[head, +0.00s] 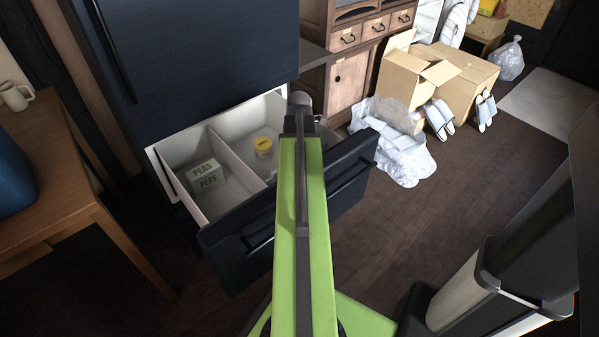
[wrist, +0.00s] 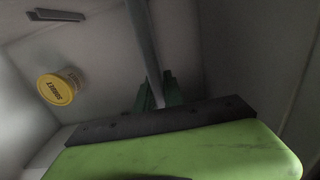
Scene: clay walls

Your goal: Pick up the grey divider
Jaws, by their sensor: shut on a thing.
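The grey divider (wrist: 146,45) shows in the wrist view as a narrow grey strip, seen nearly edge-on, running from the top edge down to my gripper (wrist: 160,98). My gripper is shut on its near end. The lower part of the strip is hidden by the jaws and the green wrist. In the head view my green arm reaches over the open drawer (head: 225,232) and hides the jaws and the held strip. I cannot tell whether the strip still touches the drawer.
A pale partition (head: 234,155) splits the drawer. Boxes marked PEAS (head: 207,176) lie left of it, and a yellow-lidded tub (head: 263,146) stands right of it. A wooden table (head: 62,180) is at left. Cardboard boxes (head: 455,80) and plastic wrap (head: 402,155) lie at back right. Floor between is clear.

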